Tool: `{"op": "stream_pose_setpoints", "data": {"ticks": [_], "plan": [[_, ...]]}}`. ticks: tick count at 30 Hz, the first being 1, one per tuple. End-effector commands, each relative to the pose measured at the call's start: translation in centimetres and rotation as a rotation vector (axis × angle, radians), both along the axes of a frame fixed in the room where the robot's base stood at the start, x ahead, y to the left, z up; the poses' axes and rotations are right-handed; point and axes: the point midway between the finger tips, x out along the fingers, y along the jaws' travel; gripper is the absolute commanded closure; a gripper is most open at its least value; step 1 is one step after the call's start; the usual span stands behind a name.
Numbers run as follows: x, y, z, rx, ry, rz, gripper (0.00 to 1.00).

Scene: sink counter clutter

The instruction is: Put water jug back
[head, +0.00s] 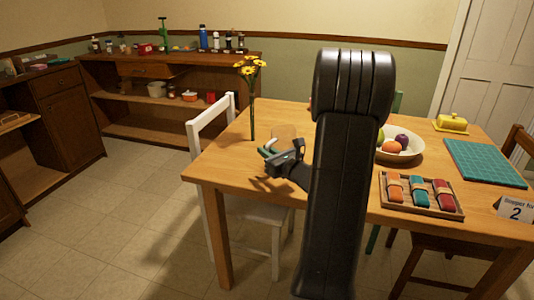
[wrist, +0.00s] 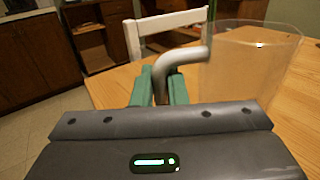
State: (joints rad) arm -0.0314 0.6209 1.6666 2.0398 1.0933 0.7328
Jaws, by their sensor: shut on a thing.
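The water jug is a clear, see-through vessel with a grey curved handle. In the wrist view the jug (wrist: 252,72) is at the right and its handle (wrist: 182,56) runs down between the green finger pads. My gripper (wrist: 160,88) is shut on the handle. In the head view the jug (head: 284,133) shows faintly over the near left part of the table, behind my gripper (head: 268,152). I cannot tell whether its base touches the table.
The wooden table (head: 235,160) holds a flower vase (head: 252,110), a fruit bowl (head: 413,148), a tray of rolled napkins (head: 420,208), a teal mat (head: 485,163) and a yellow butter dish (head: 452,122). A white chair (head: 205,135) stands at the left. A cluttered sideboard (head: 120,70) stands behind.

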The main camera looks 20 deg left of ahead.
Motion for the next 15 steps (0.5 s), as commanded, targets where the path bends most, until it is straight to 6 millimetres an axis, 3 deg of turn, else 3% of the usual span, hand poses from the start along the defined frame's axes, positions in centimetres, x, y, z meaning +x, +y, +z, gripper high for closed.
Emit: {"op": "stream_pose_setpoints", "data": {"ticks": [6,7,9,15], "plan": [[0.01,0.02,-0.40,0.000,-0.001,0.000,1.00],[0.00,0.01,-0.28,0.000,0.000,0.000,0.81],[0.00,0.01,-0.25,0.000,0.000,0.000,0.68],[-0.01,0.02,-0.25,0.000,0.000,0.000,0.65]]}}
